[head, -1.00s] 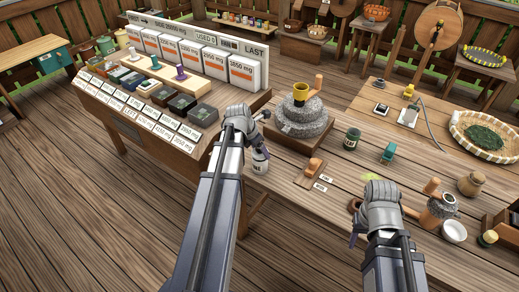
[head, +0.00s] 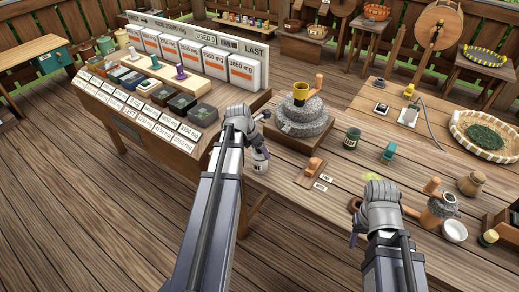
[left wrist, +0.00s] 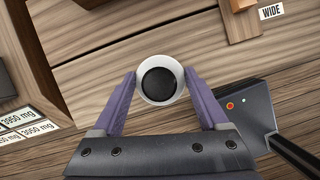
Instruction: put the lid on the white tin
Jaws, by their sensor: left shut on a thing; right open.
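The white tin (head: 260,167) is at the left end of the long work table in the head view. The left wrist view shows its round white rim (left wrist: 141,96) around a dark disc (left wrist: 160,80). I cannot tell if that disc is a lid or the dark inside. My left gripper (head: 260,153) is shut on the white tin, with its purple fingers (left wrist: 161,84) on either side of the rim. My right gripper (head: 354,238) is open and empty over the table's front, apart from the tin. I cannot single out a separate lid.
A stone mill (head: 302,118) stands behind the tin. A wooden piece (head: 311,170) with small labels lies to its right. A stepped display (head: 150,115) is at left.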

